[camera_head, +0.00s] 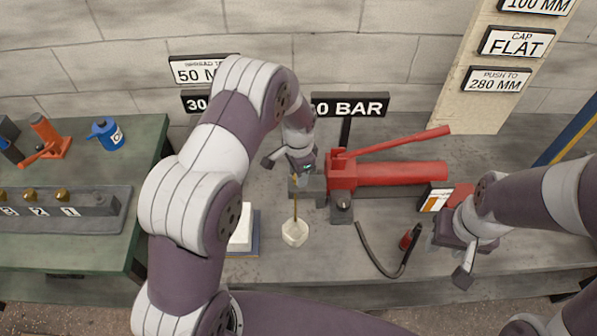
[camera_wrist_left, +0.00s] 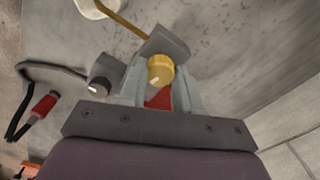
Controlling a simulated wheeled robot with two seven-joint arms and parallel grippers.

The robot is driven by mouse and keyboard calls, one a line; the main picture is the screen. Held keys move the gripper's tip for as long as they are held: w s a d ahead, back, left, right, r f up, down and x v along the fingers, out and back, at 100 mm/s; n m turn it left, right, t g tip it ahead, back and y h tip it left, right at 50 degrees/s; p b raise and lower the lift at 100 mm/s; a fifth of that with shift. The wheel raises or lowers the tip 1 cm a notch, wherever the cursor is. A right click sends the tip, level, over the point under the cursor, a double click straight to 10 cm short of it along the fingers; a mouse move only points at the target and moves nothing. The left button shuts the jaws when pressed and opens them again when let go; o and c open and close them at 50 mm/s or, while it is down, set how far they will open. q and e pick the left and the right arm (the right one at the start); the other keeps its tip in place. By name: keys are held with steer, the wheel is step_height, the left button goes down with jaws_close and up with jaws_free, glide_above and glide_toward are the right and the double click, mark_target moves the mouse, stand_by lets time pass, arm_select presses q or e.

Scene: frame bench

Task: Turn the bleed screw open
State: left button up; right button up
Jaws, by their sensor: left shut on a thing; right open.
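The bleed screw (camera_wrist_left: 160,72) is a brass knob with a pale mark on its face, on a grey block (camera_wrist_left: 165,45) in the left wrist view. My left gripper (camera_wrist_left: 161,84) has its two fingers on either side of this knob and is shut on it. In the head view my left gripper (camera_head: 289,164) is at the left end of the red hand pump (camera_head: 400,173), and the knob is hidden there. My right gripper (camera_head: 455,258) is open and empty over the bench's right part, near the front.
A thin brass tube (camera_head: 295,208) runs from the block to a white cup (camera_head: 294,233). A dark knob (camera_head: 341,203) sits beside the block. A black hose (camera_head: 372,250) with a red end lies in front of the pump. A green bench (camera_head: 75,253) stands left.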

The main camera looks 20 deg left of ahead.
arm_select(q)
steer(key=shift+r, duration=0.1)
stand_by(0.3)
steer(key=o, duration=1)
steer(key=shift+o, duration=0.2)
step_height(320, 180, up, 13)
steer(key=b, duration=0.1)
steer(key=shift+f, duration=0.2)
